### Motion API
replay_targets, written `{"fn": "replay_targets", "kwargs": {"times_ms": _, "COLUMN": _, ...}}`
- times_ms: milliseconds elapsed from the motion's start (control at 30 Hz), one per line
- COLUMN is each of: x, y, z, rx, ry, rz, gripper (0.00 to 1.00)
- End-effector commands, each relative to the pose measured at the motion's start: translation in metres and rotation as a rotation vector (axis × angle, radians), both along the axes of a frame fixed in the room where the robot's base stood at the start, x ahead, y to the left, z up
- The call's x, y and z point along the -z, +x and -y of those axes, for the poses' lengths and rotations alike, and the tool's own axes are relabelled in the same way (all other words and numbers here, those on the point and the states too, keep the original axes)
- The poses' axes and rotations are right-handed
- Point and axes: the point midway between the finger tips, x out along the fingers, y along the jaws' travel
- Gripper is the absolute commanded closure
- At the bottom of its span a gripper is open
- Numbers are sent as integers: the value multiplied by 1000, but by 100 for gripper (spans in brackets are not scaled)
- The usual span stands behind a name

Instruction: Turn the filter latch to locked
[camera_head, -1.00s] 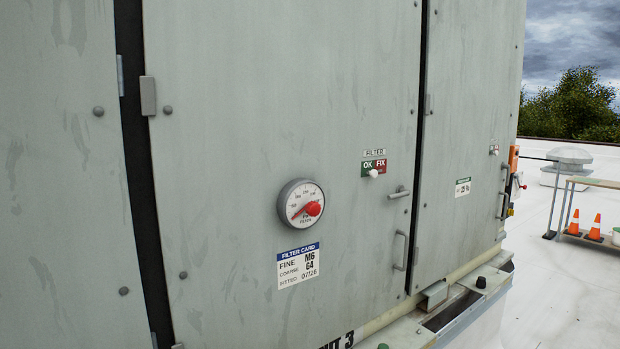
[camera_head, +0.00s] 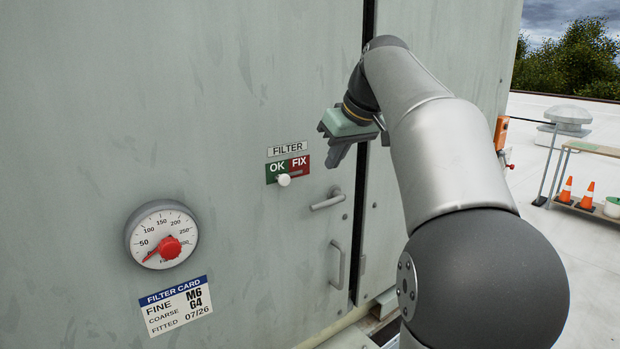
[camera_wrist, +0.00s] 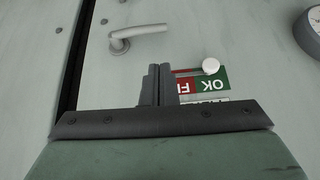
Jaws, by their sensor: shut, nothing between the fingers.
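The filter latch (camera_head: 328,201) is a short grey lever handle on the panel door, below and right of the OK/FIX plate. It lies roughly level, its free end toward the left in the head view. In the wrist view the latch (camera_wrist: 138,34) appears upside down, beyond my fingertips and to their left. My gripper (camera_head: 334,168) is shut and empty, pointing down in front of the panel just above the latch in the head view. In the wrist view my shut fingers (camera_wrist: 158,70) stand apart from the latch. The exact gap to the panel cannot be told.
An OK/FIX plate (camera_head: 288,168) with a white knob sits left of my gripper. A round gauge (camera_head: 161,234) and a filter card (camera_head: 177,304) are lower left. A fixed pull handle (camera_head: 337,265) is below the latch. A dark door gap runs to the right.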

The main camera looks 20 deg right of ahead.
Motion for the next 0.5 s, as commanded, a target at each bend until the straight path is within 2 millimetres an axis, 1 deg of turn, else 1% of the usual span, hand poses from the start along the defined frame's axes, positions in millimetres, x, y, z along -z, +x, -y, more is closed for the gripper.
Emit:
{"fn": "replay_targets", "kwargs": {"times_ms": 33, "x": -14, "y": 2, "z": 10, "rx": -5, "ry": -4, "rz": 20, "gripper": 100}}
{"fn": "replay_targets", "kwargs": {"times_ms": 100, "x": -25, "y": 3, "z": 17, "rx": -15, "ry": -11, "rz": 40, "gripper": 100}}
{"fn": "replay_targets", "kwargs": {"times_ms": 200, "x": -27, "y": 6, "z": 20, "rx": -23, "ry": -15, "rz": 50, "gripper": 100}}
{"fn": "replay_targets", "kwargs": {"times_ms": 267, "x": -22, "y": 9, "z": 19, "rx": -25, "ry": -15, "rz": 50, "gripper": 100}}
{"fn": "replay_targets", "kwargs": {"times_ms": 333, "x": -13, "y": 14, "z": 17, "rx": -26, "ry": -14, "rz": 50, "gripper": 100}}
{"fn": "replay_targets", "kwargs": {"times_ms": 500, "x": 16, "y": 33, "z": 12, "rx": -24, "ry": -14, "rz": 48, "gripper": 100}}
